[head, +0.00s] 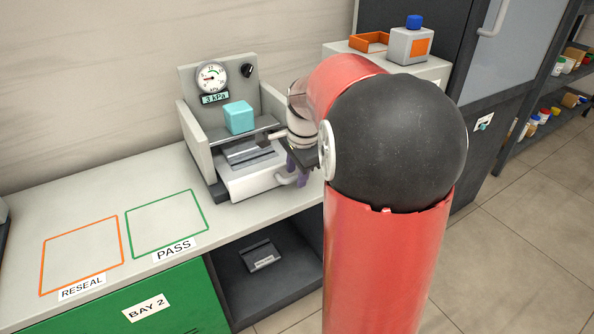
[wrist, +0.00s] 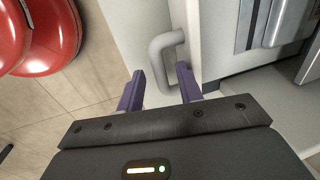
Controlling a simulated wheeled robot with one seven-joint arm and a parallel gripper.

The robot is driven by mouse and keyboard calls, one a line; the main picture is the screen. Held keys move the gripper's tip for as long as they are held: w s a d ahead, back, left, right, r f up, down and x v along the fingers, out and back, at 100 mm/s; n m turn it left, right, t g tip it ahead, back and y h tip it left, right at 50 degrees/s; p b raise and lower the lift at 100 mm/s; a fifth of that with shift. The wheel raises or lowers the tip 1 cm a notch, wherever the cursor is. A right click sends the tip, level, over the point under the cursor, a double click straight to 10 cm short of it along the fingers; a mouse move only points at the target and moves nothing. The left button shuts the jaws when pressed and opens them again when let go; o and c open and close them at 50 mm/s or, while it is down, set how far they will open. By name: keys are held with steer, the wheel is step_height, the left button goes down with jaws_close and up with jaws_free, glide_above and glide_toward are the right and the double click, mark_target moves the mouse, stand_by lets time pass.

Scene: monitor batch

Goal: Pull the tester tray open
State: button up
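The tester (head: 192,88) stands on the counter, with a round gauge and a "3 kPa" display. Its white tester tray (head: 250,182) is low at the front, with a grey metal piece showing above it. A pale bar handle (head: 287,180) sticks out from the tray's front; the wrist view shows this bent handle (wrist: 165,45) too. My gripper (wrist: 159,72) is open, its purple fingers apart on either side of the handle's near end. I see no finger clearly touching it. In the head view my gripper (head: 299,164) is beside the handle, partly hidden by my arm.
A teal block (head: 239,117) sits in the tester above the tray. Green PASS (head: 166,222) and orange RESEAL (head: 80,255) outlines mark clear counter. An orange open box (head: 369,42) and a blue-capped bottle (head: 410,46) stand behind my arm. An open shelf (head: 275,282) is below.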

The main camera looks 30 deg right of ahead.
jaws_close()
steer(key=shift+s, duration=0.1)
steer(key=s, duration=1.1)
steer(key=shift+s+d+b, duration=0.15)
steer(key=shift+b, duration=0.2)
jaws_free()
step_height(320, 180, up, 8)
steer(key=s+p, duration=0.1)
steer(key=shift+s+f, duration=0.15)
steer(key=shift+s, duration=0.1)
